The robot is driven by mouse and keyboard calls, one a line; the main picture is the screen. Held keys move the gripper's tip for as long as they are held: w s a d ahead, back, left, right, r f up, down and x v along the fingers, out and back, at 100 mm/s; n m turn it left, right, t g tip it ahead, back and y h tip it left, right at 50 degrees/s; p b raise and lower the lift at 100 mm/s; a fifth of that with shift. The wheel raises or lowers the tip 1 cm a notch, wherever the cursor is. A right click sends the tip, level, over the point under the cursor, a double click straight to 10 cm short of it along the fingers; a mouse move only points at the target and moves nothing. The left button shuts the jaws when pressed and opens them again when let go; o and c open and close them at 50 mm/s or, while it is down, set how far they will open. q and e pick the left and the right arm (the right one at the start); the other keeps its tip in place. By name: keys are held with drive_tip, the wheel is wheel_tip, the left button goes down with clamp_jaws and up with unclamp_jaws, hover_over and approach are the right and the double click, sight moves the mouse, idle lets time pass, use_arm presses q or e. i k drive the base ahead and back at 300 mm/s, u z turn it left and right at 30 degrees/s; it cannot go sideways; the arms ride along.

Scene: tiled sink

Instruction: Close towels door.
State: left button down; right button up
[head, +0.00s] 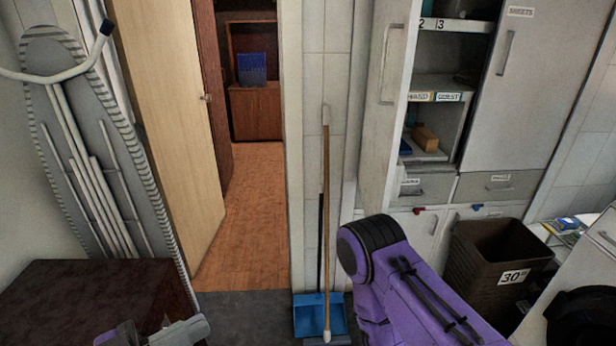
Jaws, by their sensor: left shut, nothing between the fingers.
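A tall white cabinet door with a bar handle (391,70) stands open at the left of the cabinet, swung out toward me. I take it for the towels door, though I see no such label on it. The open shelves (445,87) beside it show labels and a few small items. My left gripper (158,334) is at the bottom left edge, partly cut off, shut and empty, far from the door. My purple right arm crosses the lower right, in front of the lower cabinet; its gripper is out of view.
A closed door labelled SHEETS (520,80) is right of the shelves. Drawers (497,186) and a brown bin (497,258) are below. A broom (326,200) and blue dustpan (309,318) stand by the wall. An ironing board (85,140) and dark table (95,300) are left.

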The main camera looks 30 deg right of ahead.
sight(387, 36)
drive_tip(key=u, duration=0.05)
drive_tip(key=i, duration=0.9)
drive_tip(key=z, duration=1.45)
drive_tip(key=i, duration=0.5)
